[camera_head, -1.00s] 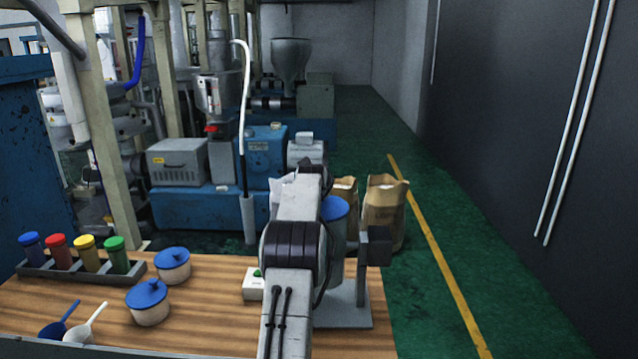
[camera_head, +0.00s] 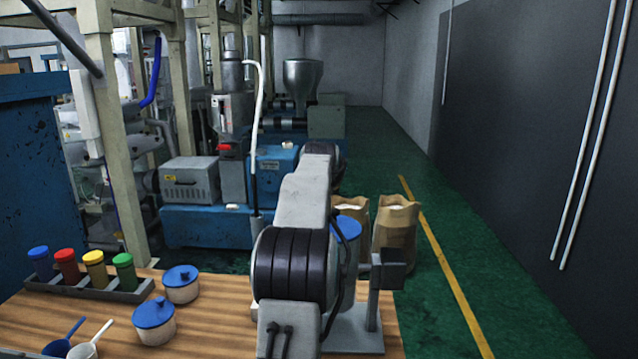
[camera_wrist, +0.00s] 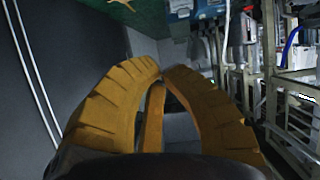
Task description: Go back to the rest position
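My gripper (camera_wrist: 160,75) shows in the wrist view with its yellow fingers curved together. The tips meet or nearly meet, and nothing shows between them. In the head view my arm is raised over the right part of the wooden table, and its own links hide the gripper. The wrist view shows the dark wall, a patch of green floor and the machines beyond the fingers, so the gripper is clear of the table.
The wooden table (camera_head: 215,335) holds a rack (camera_head: 85,290) of coloured-lid jars, two blue-lidded pots (camera_head: 154,322) (camera_head: 181,285) and two scoops (camera_head: 62,345) (camera_head: 85,349). A grey stand (camera_head: 372,305) is right of my arm. Paper sacks (camera_head: 396,235) stand on the floor behind.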

